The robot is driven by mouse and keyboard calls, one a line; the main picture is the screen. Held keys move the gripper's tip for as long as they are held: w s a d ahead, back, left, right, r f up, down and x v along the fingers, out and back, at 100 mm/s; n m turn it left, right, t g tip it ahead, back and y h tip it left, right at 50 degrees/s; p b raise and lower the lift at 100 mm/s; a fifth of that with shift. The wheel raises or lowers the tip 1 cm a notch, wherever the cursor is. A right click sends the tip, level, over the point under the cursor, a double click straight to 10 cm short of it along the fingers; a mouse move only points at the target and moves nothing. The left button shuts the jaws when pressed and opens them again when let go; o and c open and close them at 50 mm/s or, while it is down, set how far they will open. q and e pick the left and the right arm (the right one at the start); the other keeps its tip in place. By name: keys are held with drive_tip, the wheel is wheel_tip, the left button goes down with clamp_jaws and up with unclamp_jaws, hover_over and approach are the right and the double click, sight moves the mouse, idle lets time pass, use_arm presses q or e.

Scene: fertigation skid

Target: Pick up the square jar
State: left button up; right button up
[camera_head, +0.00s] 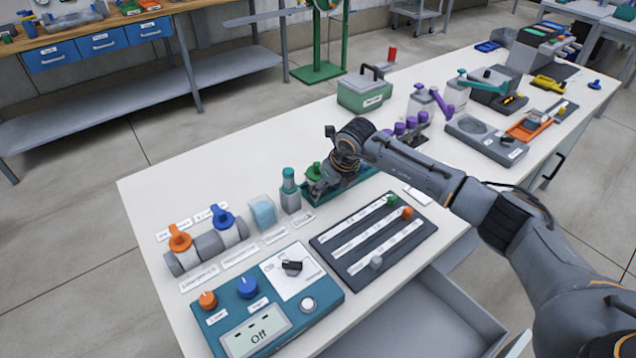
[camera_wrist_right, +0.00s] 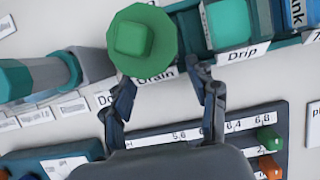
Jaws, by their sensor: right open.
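A pale blue see-through, squarish container (camera_head: 262,211) stands on the white bench; I cannot tell for sure whether it is the square jar. Beside it on the right is a grey-bodied bottle with a teal cap (camera_head: 289,182). My right gripper (camera_head: 318,188) is open and empty at the near end of a green tray (camera_head: 349,182), right of the bottle. In the right wrist view, a green faceted top with a square knob (camera_wrist_right: 140,38) lies just beyond the left finger of the right gripper (camera_wrist_right: 168,88). My left gripper is out of view.
Orange and blue valves on a grey pipe (camera_head: 205,247) stand left. A green box (camera_head: 364,92) and purple-topped items (camera_head: 410,125) are farther back. The bench's left back is clear.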

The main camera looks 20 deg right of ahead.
drive_tip(key=w, duration=0.1)
drive_tip(key=w+a, duration=0.1)
drive_tip(key=w, duration=0.1)
drive_tip(key=shift+w+a, duration=0.1)
drive_tip(key=shift+a, duration=0.05)
drive_tip(key=shift+w+f, duration=0.1)
drive_tip(key=shift+f, duration=0.45)
drive_tip(key=shift+c, duration=0.2)
clamp_jaws()
